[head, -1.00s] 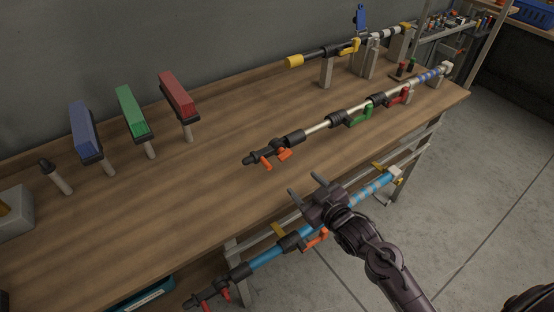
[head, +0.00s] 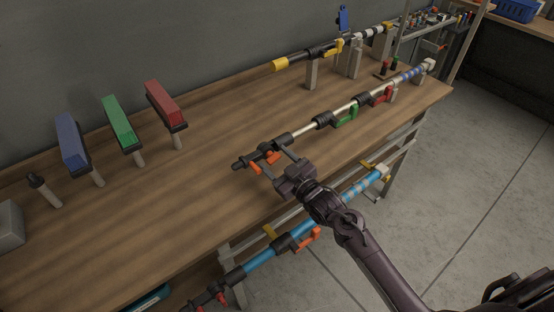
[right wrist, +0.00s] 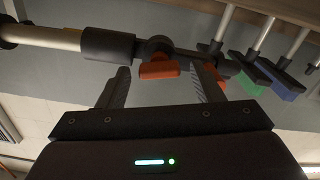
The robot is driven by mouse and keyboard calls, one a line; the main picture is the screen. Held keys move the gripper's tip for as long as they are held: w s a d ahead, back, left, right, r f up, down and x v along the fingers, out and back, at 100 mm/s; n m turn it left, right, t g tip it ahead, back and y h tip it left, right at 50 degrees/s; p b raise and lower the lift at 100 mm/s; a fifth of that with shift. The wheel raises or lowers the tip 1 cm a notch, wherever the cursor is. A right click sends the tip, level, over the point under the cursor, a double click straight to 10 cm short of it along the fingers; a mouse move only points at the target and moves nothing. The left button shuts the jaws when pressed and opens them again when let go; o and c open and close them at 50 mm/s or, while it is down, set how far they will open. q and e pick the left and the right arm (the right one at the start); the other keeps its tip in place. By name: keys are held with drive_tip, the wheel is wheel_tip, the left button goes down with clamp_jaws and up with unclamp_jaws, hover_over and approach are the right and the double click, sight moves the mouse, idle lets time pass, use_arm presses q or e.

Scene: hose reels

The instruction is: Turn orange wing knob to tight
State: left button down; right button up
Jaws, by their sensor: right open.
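A white pole (head: 306,131) with black clamps lies above the bench. At its near end are orange wing pieces (head: 271,157). My right gripper (head: 267,156) is open at this end, its fingers pointing towards the pole. In the right wrist view an orange wing knob (right wrist: 158,70) shows between the two open fingers (right wrist: 160,78), with gaps on both sides. A second orange piece (right wrist: 215,80) shows just beyond the right finger. I cannot tell whether a finger touches the knob. My left gripper is not in view.
The same pole carries a green lever (head: 346,118) and a red lever (head: 381,96). A blue pole (head: 262,258) with orange and red levers hangs along the bench's front. Blue (head: 72,143), green (head: 120,124) and red (head: 164,102) blocks stand on posts at the left.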

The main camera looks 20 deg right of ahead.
drive_tip(key=c, duration=1)
drive_tip(key=shift+m, duration=0.3)
drive_tip(key=m+p, duration=0.1)
drive_tip(key=m, duration=0.1)
drive_tip(key=m+p, duration=0.1)
drive_tip(key=m, duration=0.1)
drive_tip(key=shift+w+d+r+m, duration=0.1)
drive_tip(key=shift+d+m, duration=0.05)
drive_tip(key=shift+m, duration=0.15)
drive_tip(key=m+p, duration=0.2)
drive_tip(key=m, duration=0.3)
drive_tip(key=shift+d+m, duration=0.1)
drive_tip(key=shift+m, duration=0.2)
drive_tip(key=m+p, duration=0.2)
drive_tip(key=m, duration=0.3)
drive_tip(key=shift+d+p, duration=0.1)
drive_tip(key=shift+p, duration=0.2)
drive_tip(key=m, duration=0.1)
drive_tip(key=m+p, duration=0.1)
drive_tip(key=m, duration=0.3)
drive_tip(key=shift+f+p, duration=0.3)
drive_tip(key=shift+p, duration=0.05)
